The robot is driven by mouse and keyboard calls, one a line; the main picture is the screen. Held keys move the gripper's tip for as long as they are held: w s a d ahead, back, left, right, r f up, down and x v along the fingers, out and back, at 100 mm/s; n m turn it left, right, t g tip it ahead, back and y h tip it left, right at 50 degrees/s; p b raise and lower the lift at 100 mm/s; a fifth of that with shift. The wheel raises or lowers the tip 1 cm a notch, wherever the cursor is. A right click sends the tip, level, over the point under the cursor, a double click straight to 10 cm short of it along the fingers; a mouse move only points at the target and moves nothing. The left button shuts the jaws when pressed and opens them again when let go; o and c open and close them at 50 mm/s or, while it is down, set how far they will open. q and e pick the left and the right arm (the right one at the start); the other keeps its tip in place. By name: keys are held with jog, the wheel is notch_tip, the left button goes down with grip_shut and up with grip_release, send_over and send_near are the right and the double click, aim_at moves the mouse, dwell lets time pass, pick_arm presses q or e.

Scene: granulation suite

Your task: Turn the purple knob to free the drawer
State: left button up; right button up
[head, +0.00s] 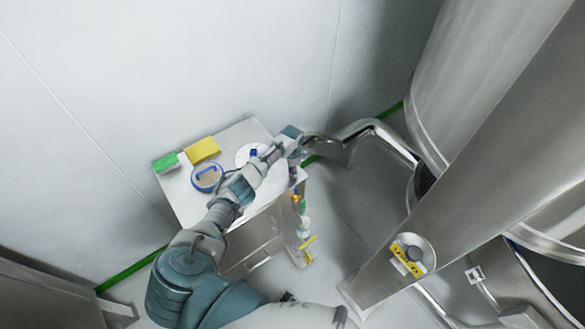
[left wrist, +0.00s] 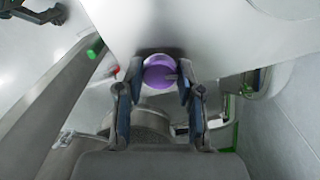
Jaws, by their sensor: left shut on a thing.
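The purple knob (left wrist: 159,72) is round and sits between the two fingers of my left gripper (left wrist: 160,68) in the left wrist view. The gripper is shut on it, one finger on each side. In the head view my left arm reaches over a steel cabinet, and the left gripper (head: 298,149) is at its far right corner. The knob is hidden there. I cannot tell which panel is the drawer. My right gripper is not in view.
On the cabinet top (head: 185,209) are a yellow block (head: 202,150), a green-and-white item (head: 166,162) and a blue-rimmed round container (head: 207,178). Several small coloured items (head: 301,222) line its right side. Large steel vessels (head: 480,75) stand right, with floor (head: 350,205) between.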

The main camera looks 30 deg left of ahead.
pick_arm(q)
jog(key=shift+w+a+r+n+p, duration=0.15)
jog(key=shift+r+n+p, duration=0.1)
jog(key=shift+n, duration=0.35)
jog(key=shift+w+d+r+n+p, duration=0.1)
jog(key=shift+w+n+p, duration=0.1)
jog(key=shift+n, duration=0.7)
jog(key=o, duration=1)
jog(key=shift+c, duration=0.2)
jog(key=shift+o, duration=1)
jog(key=shift+s+f, duration=0.15)
jog(key=shift+f, duration=0.05)
notch_tip(320, 180, up, 12)
jog(key=shift+f, duration=0.1)
